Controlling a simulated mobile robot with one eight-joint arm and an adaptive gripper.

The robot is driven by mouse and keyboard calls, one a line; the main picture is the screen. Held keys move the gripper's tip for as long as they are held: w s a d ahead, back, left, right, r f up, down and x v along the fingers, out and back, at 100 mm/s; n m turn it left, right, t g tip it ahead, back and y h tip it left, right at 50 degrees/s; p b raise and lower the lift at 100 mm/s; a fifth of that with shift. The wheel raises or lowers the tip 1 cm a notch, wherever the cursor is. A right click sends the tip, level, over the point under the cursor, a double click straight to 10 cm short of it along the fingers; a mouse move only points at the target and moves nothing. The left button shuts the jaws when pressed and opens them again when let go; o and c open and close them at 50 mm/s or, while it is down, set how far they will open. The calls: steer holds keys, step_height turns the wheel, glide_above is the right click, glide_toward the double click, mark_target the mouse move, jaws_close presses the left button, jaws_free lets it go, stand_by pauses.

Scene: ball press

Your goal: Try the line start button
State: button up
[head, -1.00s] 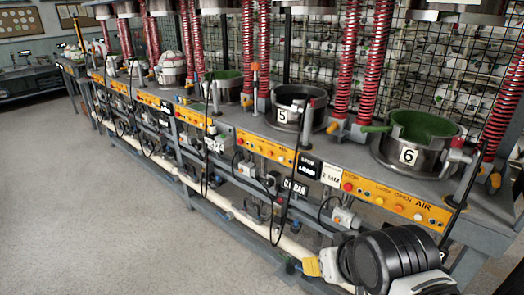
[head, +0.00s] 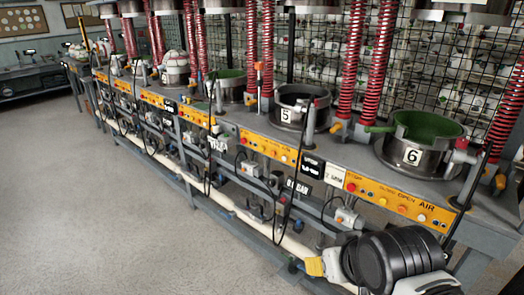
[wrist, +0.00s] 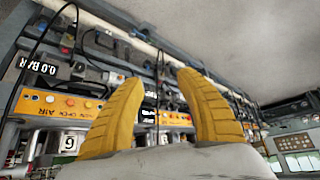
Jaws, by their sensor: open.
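Orange control panels run along the front of the press line. The panel at station 6 (head: 395,202) carries a red button (head: 351,187) under a "STOP" label, other small buttons and the words "OPEN" and "AIR". It also shows upside down at left in the wrist view (wrist: 62,104). Another panel (head: 268,147) sits at station 5. I cannot read a "start" label on any button. My gripper (head: 315,266) is low in front of the line, below the station 6 panel. In the wrist view its two yellow fingers (wrist: 158,80) are apart with nothing between them.
Metal pots numbered 5 (head: 305,118) and 6 (head: 400,162) stand on the grey bench. A black pressure display (head: 298,188) reads about 0.0 BAR. Black cables hang before the frame, and a pale pipe (head: 250,226) runs low along it. The floor (head: 100,215) at left is clear.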

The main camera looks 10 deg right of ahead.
jaws_close()
stand_by(1.4)
